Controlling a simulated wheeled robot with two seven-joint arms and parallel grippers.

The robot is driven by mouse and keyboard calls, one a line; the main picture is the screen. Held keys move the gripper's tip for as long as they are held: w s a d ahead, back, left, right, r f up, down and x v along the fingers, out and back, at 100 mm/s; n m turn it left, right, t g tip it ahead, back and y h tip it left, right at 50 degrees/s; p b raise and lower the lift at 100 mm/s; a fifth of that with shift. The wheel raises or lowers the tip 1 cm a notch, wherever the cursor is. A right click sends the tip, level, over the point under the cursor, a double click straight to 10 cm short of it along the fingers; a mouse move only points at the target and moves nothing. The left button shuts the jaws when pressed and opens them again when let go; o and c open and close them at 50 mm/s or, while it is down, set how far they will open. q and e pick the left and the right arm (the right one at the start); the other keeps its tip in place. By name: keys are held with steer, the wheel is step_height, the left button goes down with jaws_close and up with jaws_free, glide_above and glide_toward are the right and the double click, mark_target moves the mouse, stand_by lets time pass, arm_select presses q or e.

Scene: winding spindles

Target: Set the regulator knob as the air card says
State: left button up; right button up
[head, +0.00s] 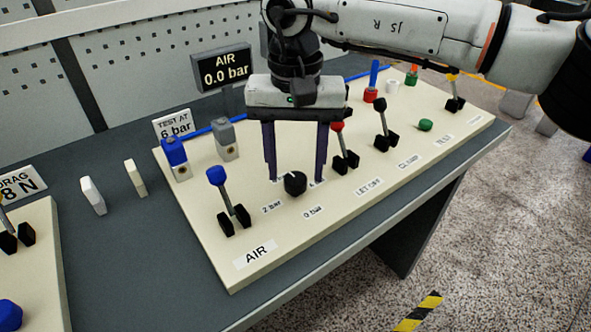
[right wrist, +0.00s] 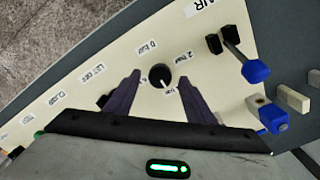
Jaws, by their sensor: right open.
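The black regulator knob (head: 295,184) sits on the cream panel (head: 240,270), with labels around it; "2 bar" and "0 bar" are readable. It also shows in the right wrist view (right wrist: 159,75), its white pointer mark toward a small label on the gripper's side that I cannot read surely. The air card (head: 174,124) reads "TEST AT 6 bar". The AIR display (head: 225,69) reads 0.0 bar. My right gripper (head: 295,181) is open, pointing down, with one finger on each side of the knob; contact is not clear. It also shows in the right wrist view (right wrist: 159,76). My left gripper is out of view.
A blue-tipped AIR lever (head: 217,177) stands left of the knob, and a red-tipped lever (head: 337,128) stands close to its right. Blue (head: 174,150) and grey (head: 226,138) blocks are behind. Another panel (head: 50,270) is at the left. The panel's front strip is clear.

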steer(key=shift+f, duration=0.9)
steer(key=c, duration=1.1)
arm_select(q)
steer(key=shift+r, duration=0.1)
arm_select(e)
steer(key=shift+o, duration=0.2)
